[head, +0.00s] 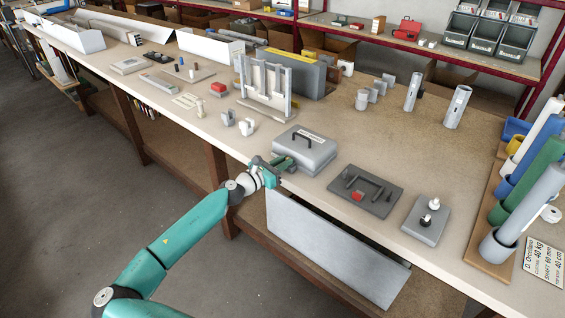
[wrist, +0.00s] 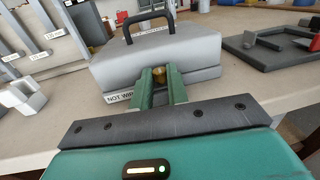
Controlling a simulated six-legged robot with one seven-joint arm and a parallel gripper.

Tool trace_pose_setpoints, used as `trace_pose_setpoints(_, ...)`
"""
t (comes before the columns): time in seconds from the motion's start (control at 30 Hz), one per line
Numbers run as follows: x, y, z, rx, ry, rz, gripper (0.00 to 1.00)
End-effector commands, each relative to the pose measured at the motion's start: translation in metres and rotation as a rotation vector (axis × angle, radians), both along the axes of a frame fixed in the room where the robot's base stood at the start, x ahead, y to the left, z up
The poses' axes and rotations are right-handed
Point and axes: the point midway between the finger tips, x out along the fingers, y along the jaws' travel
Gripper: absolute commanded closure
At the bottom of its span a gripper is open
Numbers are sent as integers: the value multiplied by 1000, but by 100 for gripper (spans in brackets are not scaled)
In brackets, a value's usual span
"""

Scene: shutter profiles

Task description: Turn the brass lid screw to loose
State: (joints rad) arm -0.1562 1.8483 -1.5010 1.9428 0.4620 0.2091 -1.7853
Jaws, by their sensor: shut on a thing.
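A grey box with a black handle on its lid (head: 312,155) stands near the bench's front edge. My gripper (head: 277,170) is at the box's front left side. In the wrist view the box (wrist: 200,50) fills the middle, with a label on its front starting "NOT WIR". The brass lid screw (wrist: 159,74) shows as a small brass knob between my green fingertips (wrist: 160,75). The fingers are shut on it, at the front face of the box. The fingers hide the sides of the screw, and I cannot tell how far it is turned.
A dark tray with a red piece (head: 348,203) and a grey plate with knobs (head: 424,222) lie to the right. White blocks (head: 246,126) and an upright profile rack (head: 265,90) stand behind and left. Coloured rolls (head: 530,190) stand at the far right. A pale panel (head: 330,250) hangs below the bench edge.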

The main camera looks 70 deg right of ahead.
Motion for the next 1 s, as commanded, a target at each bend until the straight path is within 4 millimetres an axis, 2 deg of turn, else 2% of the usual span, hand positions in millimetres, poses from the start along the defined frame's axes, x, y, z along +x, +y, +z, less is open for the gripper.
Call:
trace_pose_setpoints(0.7, -16, 2, 0, 0, 4, 550, 100)
trace_pose_setpoints(1.0, -19, 1, 0, 0, 2, 708, 100)
